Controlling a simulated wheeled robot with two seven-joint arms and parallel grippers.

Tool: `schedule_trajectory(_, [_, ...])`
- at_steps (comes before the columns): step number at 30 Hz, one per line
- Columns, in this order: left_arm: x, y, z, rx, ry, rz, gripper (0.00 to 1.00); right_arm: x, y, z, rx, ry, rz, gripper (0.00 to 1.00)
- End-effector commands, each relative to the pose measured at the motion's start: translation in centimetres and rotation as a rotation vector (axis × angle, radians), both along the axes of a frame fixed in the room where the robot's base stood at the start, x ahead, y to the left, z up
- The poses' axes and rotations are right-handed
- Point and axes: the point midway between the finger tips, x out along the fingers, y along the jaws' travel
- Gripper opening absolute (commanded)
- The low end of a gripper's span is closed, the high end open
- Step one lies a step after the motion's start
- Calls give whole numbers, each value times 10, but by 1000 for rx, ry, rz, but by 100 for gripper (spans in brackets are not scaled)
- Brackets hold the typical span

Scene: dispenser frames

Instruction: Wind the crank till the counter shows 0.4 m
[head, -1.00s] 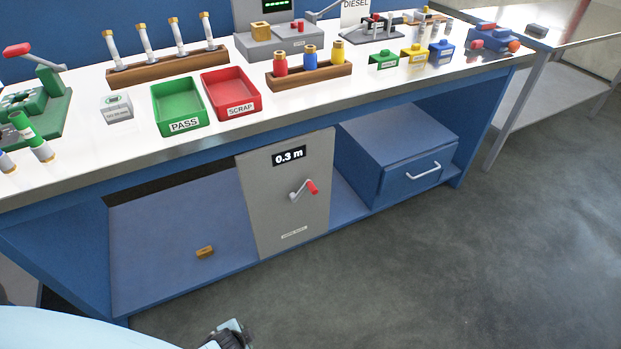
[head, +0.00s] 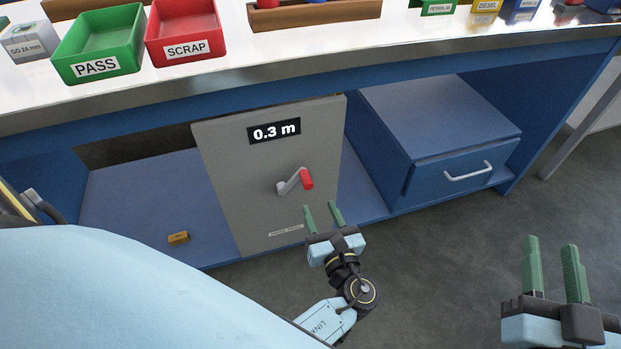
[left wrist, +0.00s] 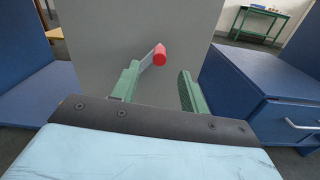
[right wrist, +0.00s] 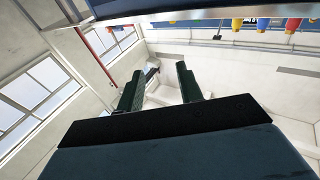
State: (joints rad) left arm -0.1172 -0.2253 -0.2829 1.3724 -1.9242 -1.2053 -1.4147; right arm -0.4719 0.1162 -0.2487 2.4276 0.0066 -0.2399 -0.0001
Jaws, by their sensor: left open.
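The crank has a grey arm and a red handle (head: 306,179). It sits on a grey panel (head: 232,172) under the bench, and the counter (head: 274,131) above it reads 0.3 m. My left gripper (head: 322,212) is open and empty, just below and in front of the handle in the head view. In the left wrist view the red handle (left wrist: 160,55) shows beyond and between the open green fingers (left wrist: 158,88), apart from them. My right gripper (head: 552,266) is open and empty at the lower right, away from the panel; its spread fingers (right wrist: 160,85) show in the right wrist view.
A blue drawer unit (head: 440,145) with a grey handle stands right of the panel. A small brown block (head: 178,238) lies on the lower shelf to the left. The bench top above holds a green PASS tray (head: 97,75) and a red SCRAP tray (head: 187,50). The floor in front is clear.

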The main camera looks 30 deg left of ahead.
Motion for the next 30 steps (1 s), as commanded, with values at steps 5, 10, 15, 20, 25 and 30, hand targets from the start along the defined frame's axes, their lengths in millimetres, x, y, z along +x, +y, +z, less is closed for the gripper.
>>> schedule_trajectory(5, [2,1,-13,-2,-2,-1,44,-10,-2,18,20,-67,2,36])
schedule_trajectory(10, [10,11,-13,-1,-3,-2,44,-13,-1,33,46,-149,8,36])
schedule_trajectory(15, [28,32,-14,-2,-4,0,44,-22,1,53,94,-297,15,36])
schedule_trajectory(20, [50,58,-14,-3,-5,-1,44,-31,-1,65,135,-438,16,36])
schedule_trajectory(25, [71,82,-14,-3,-4,-2,44,-41,-4,75,174,-570,16,36])
schedule_trajectory(30, [83,96,-14,-5,-1,-3,44,-50,-6,80,197,-653,15,36])
